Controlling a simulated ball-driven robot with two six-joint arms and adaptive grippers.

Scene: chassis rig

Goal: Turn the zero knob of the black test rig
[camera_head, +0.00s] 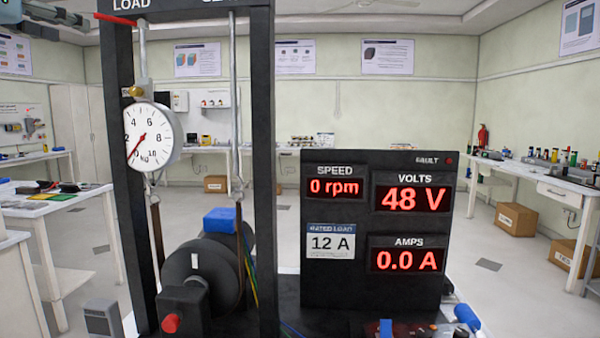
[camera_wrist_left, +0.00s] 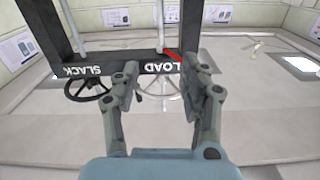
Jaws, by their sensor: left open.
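The black test rig (camera_head: 263,150) stands in front of me in the head view. A round white dial (camera_head: 160,140) hangs by its left post, which covers part of the dial's left edge. Its red needle points to the lower left. A small brass knob (camera_head: 136,91) sits above the dial; no label on it is readable. A red knob (camera_head: 171,323) sits low at the front. In the left wrist view my left gripper (camera_wrist_left: 167,75) is open and empty, near the rig's top bar (camera_wrist_left: 130,68). Only grey parts at the top left of the head view may belong to it. My right gripper is not seen.
A panel (camera_head: 375,275) reads 0 rpm, 48 V and 0.0 A. A blue block (camera_head: 220,220) tops the drum assembly (camera_head: 205,268). In the left wrist view, a dark handwheel (camera_wrist_left: 88,88) and a pale one (camera_wrist_left: 150,84) show by the bar. Benches line the room.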

